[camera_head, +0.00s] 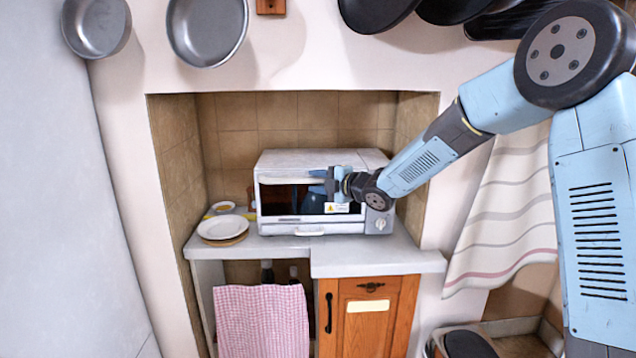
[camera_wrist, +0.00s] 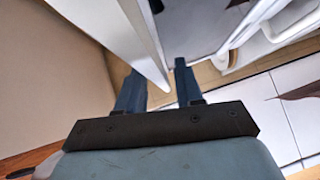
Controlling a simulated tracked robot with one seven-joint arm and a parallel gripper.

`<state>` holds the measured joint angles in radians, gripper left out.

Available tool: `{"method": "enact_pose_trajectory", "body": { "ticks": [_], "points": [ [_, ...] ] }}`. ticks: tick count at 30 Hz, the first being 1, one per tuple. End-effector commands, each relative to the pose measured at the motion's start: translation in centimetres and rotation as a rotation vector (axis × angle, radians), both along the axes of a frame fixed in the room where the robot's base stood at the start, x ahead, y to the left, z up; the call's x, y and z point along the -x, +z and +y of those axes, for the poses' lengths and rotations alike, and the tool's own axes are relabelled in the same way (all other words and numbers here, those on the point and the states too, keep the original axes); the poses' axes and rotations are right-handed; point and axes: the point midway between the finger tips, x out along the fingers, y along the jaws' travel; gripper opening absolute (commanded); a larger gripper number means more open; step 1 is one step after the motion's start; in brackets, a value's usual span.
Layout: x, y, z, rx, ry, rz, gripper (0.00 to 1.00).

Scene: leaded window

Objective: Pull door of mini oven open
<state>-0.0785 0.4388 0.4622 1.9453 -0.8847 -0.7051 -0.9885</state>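The mini oven (camera_head: 275,160) stands on the counter in the tiled niche. It is white-grey with a dark window in its front door (camera_head: 280,202); the door looks closed, or nearly so. A pale bar (camera_head: 288,180), apparently the handle, runs along the door's top. My gripper (camera_head: 318,182) is in front of the door's upper right part and hides some of it. In the wrist view my two blue fingers (camera_wrist: 159,82) stand apart. A white edge (camera_wrist: 150,60) reaches down toward the gap between them. I cannot tell whether the fingers touch it.
Plates (camera_head: 223,228) sit on the counter (camera_head: 375,262) left of the oven. A checked cloth (camera_head: 262,318) and a wooden cabinet door (camera_head: 372,320) are below. Pans (camera_head: 207,30) hang above. A striped curtain (camera_head: 510,215) hangs at the right, near my arm.

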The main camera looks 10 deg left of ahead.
Motion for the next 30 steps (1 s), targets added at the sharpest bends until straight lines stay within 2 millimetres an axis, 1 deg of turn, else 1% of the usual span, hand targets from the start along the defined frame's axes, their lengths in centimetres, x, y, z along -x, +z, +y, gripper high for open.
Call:
{"method": "enact_pose_trajectory", "body": {
  "ticks": [1,9,11,24,28,30],
  "points": [
    [0.0,0.0,0.0,0.000,0.000,0.000,0.31],
    [0.0,0.0,0.0,0.001,0.000,0.000,0.05],
    [0.0,0.0,0.0,0.001,0.000,0.000,0.00],
    [0.0,-0.1,-0.1,0.002,-0.002,0.002,0.00],
    [-0.1,-0.2,-0.6,-0.001,-0.008,-0.009,0.00],
    [-0.2,-0.4,-1.3,-0.005,-0.016,-0.021,0.00]
  ]
}}
